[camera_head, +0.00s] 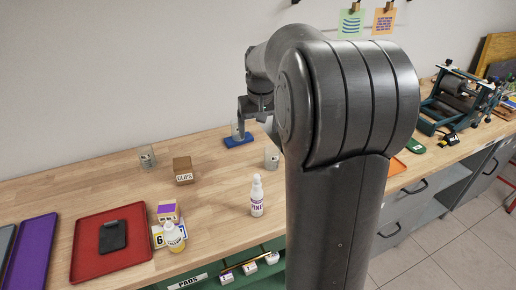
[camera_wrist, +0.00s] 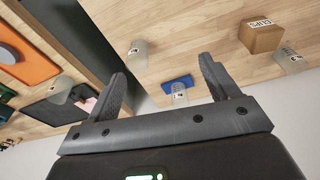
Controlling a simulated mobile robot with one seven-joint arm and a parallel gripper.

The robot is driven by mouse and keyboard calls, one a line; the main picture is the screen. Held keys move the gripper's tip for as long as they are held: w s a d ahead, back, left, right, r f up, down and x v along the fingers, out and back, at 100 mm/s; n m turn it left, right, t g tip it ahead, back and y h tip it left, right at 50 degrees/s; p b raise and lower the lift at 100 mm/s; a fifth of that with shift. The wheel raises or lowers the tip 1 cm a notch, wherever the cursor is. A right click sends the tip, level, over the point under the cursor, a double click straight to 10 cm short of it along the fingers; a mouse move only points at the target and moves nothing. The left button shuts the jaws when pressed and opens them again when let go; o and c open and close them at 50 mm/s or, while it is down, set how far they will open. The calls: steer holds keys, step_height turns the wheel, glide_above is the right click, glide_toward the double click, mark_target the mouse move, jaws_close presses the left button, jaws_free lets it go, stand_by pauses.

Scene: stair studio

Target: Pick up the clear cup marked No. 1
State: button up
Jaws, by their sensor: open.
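Several clear cups with small labels stand on the wooden bench; their numbers are too small to read, so I cannot tell which is No. 1. In the head view, one cup (camera_head: 147,157) stands by the wall, another (camera_head: 271,159) is right of the middle, and one (camera_head: 236,131) is on a blue pad (camera_head: 238,141). In the wrist view, the pad cup (camera_wrist: 179,90) lies between my finger directions, with another cup (camera_wrist: 138,51) above it. My gripper (camera_wrist: 163,70) is open and empty, above the bench. In the head view my arm partly hides it.
A cardboard CLIPS box (camera_head: 183,170) stands near the wall-side cup. The central bench has free room.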

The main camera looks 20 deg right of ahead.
steer(key=g, duration=0.2)
glide_toward(272, 157)
steer(key=w+d+f, duration=0.2)
steer(key=shift+m+y, duration=0.3)
steer(key=shift+m, duration=0.1)
step_height(272, 157, down, 5)
steer(key=shift+w+f, duration=0.1)
steer(key=shift+w, duration=0.05)
steer(key=shift+w+a+f, duration=0.1)
steer(key=shift+f, duration=1.25)
steer(key=shift+w+a+f, duration=0.1)
steer(key=shift+f, duration=1.25)
steer(key=shift+c, duration=0.2)
steer(key=c, duration=1)
steer(key=shift+r, duration=0.1)
